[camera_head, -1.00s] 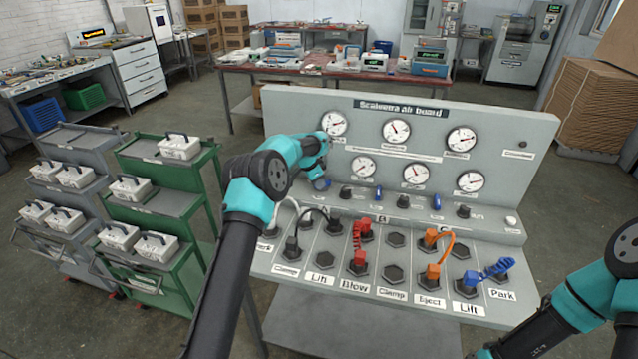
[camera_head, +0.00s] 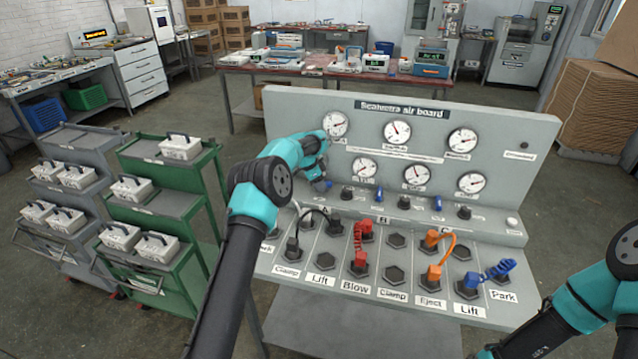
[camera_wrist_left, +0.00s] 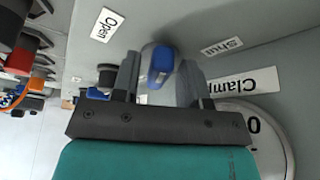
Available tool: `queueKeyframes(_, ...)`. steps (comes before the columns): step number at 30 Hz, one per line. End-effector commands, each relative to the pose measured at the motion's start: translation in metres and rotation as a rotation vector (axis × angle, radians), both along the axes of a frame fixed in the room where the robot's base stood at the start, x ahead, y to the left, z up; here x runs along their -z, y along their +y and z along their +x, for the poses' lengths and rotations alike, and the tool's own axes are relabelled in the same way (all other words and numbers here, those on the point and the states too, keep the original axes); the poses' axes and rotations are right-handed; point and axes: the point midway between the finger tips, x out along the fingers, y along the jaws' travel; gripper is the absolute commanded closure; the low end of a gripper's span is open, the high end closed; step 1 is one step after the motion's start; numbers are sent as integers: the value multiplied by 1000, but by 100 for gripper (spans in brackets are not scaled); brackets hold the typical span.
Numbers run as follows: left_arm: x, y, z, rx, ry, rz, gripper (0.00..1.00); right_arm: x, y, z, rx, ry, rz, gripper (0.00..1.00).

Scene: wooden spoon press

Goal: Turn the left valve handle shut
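The left valve's blue-tipped handle (camera_head: 328,185) is at the left end of the valve row on the grey air board. My left gripper (camera_head: 322,180) is at this handle and partly covers it. In the left wrist view, the blue tip (camera_wrist_left: 160,63) stands between the two fingers of my left gripper (camera_wrist_left: 160,80). The fingers are apart, one on each side of the handle, and any contact is unclear. An "Open" label (camera_wrist_left: 107,25) is left of the handle and a "Shut" label (camera_wrist_left: 222,45) is right of it. My right gripper is out of view.
Gauges (camera_head: 397,131) line the upright panel above the valves. More blue handles (camera_head: 437,203) and dark knobs stand to the right. Below are hexagonal sockets with red (camera_head: 359,243), orange and blue hose plugs. Green (camera_head: 170,205) and grey carts stand left.

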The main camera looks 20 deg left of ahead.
Motion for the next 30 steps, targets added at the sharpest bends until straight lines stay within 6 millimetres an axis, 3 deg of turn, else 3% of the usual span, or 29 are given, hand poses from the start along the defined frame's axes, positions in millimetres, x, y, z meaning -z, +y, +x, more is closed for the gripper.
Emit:
queueKeyframes(14,-9,2,-1,-1,-3,0,53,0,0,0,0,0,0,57)
queueKeyframes(20,-34,11,-7,-1,-3,0,53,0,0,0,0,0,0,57)
queueKeyframes(30,-94,32,-21,-2,-6,0,53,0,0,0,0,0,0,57)
